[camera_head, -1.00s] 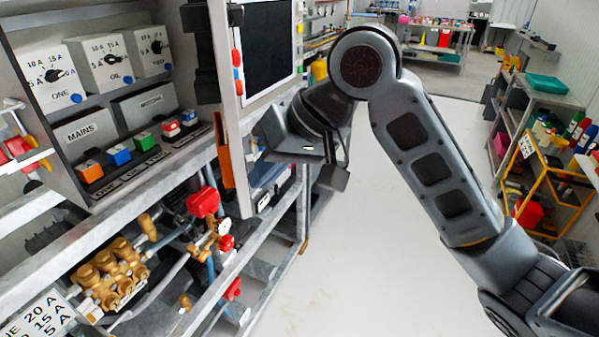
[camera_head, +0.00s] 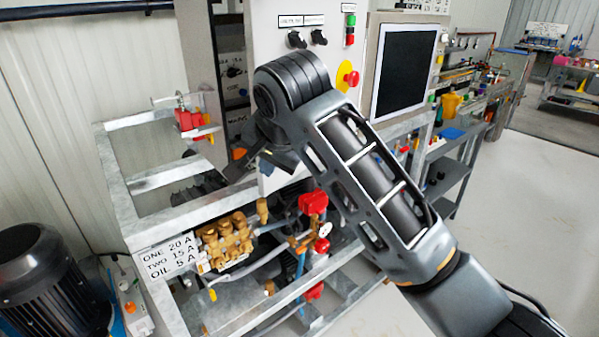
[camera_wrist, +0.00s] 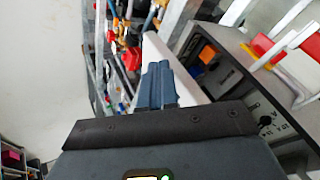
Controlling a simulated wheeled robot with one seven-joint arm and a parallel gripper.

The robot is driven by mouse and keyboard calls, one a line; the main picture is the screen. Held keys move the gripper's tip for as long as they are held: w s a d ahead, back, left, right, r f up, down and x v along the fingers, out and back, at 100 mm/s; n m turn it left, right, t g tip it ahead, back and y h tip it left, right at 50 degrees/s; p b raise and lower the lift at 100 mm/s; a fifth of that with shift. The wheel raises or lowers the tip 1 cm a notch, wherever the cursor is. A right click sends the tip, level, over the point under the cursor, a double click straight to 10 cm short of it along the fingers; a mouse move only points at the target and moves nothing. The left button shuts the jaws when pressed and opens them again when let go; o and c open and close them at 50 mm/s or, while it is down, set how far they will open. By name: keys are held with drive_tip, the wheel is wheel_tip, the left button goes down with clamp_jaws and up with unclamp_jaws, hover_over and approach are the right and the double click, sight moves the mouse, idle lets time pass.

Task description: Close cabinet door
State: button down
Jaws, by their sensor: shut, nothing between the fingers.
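The cabinet door (camera_head: 300,85) is a pale panel with black knobs, red and green buttons and a yellow-and-red stop button. It stands partly open, and the dark cabinet interior (camera_head: 232,75) shows past its left edge. My gripper (camera_head: 238,172) is at the door's lower left edge in the head view, partly hidden by my wrist. In the wrist view, my shut blue-grey fingers (camera_wrist: 156,84) lie by the white door edge (camera_wrist: 186,82). The interior with a dial and an orange button (camera_wrist: 208,53) shows to the right. Contact with the door cannot be told.
A metal frame (camera_head: 142,243) holds brass pump parts (camera_head: 228,238) and red valves (camera_head: 313,202) below the cabinet. A black motor (camera_head: 45,285) stands at lower left. A dark screen (camera_head: 402,70) is right of the door. Open floor (camera_head: 520,230) lies at right.

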drive_tip(key=w+a+m+h, duration=0.1)
drive_tip(key=w+a+m, duration=0.2)
drive_tip(key=w+a, duration=0.3)
drive_tip(key=shift+w+a+r+t+h, duration=0.2)
drive_tip(key=shift+w+a+t+h, duration=0.15)
drive_tip(key=shift+a, duration=0.85)
